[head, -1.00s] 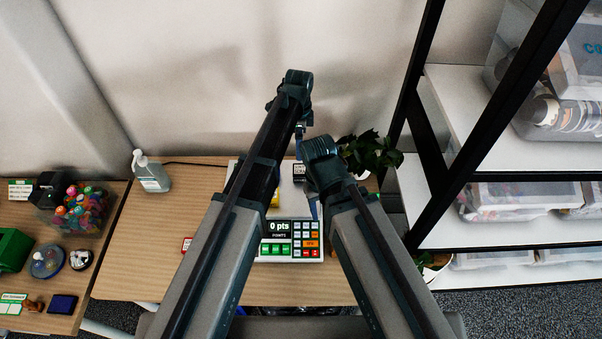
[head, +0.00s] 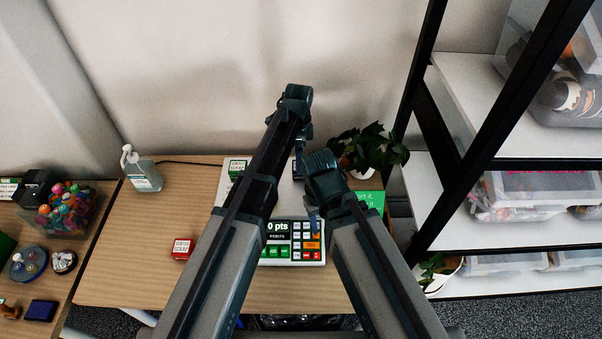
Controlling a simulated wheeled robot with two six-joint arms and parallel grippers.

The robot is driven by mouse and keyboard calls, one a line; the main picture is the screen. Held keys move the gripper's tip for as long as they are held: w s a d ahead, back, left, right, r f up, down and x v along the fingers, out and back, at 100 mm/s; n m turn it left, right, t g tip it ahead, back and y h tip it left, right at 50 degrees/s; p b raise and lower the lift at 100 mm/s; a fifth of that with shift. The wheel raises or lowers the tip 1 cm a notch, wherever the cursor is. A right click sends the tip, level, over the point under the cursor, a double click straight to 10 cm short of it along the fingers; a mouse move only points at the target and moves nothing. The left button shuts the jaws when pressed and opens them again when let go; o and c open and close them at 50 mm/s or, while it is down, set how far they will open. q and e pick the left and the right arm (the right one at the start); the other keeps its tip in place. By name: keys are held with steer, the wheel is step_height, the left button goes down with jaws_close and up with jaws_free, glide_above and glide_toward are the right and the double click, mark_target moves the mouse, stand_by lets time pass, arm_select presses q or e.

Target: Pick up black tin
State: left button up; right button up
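I cannot make out a black tin for certain; my arms cover the middle of the table. A green tin (head: 237,168) with a white label stands at the back, left of my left arm. A red tin (head: 182,249) with a white label lies on the wood at left. My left gripper (head: 299,158) points down over the back of the table, mostly hidden by its arm. My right gripper (head: 314,217) points down near the keypad (head: 292,242), mostly hidden by its wrist. Whether either is open is not visible.
A sanitizer bottle (head: 142,170) stands at the back left. A potted plant (head: 368,148) and a green sign (head: 372,200) are at right, beside a black-framed shelf (head: 443,180). A left table holds a bin of colourful items (head: 66,209). The front-left wood is clear.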

arm_select(q)
steer(key=shift+s+f+b, duration=0.1)
steer(key=shift+f+b, duration=2.5)
steer(key=shift+f, duration=0.1)
arm_select(e)
steer(key=shift+f, duration=2.65)
arm_select(q)
steer(key=shift+r, duration=0.15)
arm_select(e)
steer(key=shift+r, duration=0.1)
arm_select(q)
steer(key=c, duration=1.4)
arm_select(e)
steer(key=shift+r, duration=0.1)
arm_select(q)
step_height(320, 180, up, 10)
steer(key=p, duration=1)
arm_select(e)
step_height(320, 180, up, 10)
